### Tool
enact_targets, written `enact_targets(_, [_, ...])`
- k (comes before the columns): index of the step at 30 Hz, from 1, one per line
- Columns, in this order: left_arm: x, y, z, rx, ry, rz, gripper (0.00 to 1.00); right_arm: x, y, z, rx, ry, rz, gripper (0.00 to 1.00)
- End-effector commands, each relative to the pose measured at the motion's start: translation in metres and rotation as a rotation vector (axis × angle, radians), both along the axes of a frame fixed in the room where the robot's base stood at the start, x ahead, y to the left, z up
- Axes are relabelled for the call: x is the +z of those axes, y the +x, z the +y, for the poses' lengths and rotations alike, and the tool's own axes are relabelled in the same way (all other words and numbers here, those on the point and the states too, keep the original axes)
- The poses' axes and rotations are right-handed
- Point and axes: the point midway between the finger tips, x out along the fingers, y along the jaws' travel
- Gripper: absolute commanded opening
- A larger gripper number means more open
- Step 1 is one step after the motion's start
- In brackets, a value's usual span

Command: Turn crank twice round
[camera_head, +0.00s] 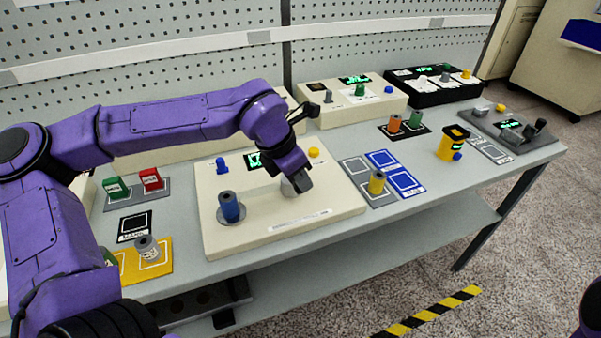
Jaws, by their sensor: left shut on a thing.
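A cream winding unit (275,228) lies on the grey bench, with a blue spool (230,207) standing upright on its left side. My left gripper (297,184) points down over the right half of the unit and is shut on the crank. The gripper hides most of the crank; a bit of a grey round part (287,188) shows beside the jaws. I cannot tell the crank's angle. A blue knob (221,165), a green lit display (253,160) and a yellow button (313,152) sit along the unit's back. My right gripper is out of view.
A yellow device (452,143) stands farther right. Green and red pieces (151,179) and a grey spool (148,248) are at left. Other control boxes (360,98) line the back.

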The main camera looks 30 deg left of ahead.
Motion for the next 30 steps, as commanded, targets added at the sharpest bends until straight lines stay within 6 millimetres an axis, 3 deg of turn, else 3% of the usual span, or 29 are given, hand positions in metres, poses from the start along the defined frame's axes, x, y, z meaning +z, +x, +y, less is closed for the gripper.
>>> enact_targets(8, [0.0, 0.0, 0.0, 0.0, 0.0, -0.001, 0.0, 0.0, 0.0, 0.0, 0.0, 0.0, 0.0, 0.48])
enact_targets(9, [0.0, 0.0, 0.0, 0.0, 0.0, -0.001, 0.33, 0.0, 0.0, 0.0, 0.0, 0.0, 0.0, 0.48])
enact_targets(11, [0.0, 0.0, 0.0, 0.0, 0.0, -0.001, 0.49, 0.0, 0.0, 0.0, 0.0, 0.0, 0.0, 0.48])
enact_targets(21, [0.005, -0.001, 0.001, 0.002, 0.0, -0.003, 0.49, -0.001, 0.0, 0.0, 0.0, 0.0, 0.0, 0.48])
enact_targets(30, [0.066, -0.022, 0.014, 0.002, 0.0, -0.007, 0.49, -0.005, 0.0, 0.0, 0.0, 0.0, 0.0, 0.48])
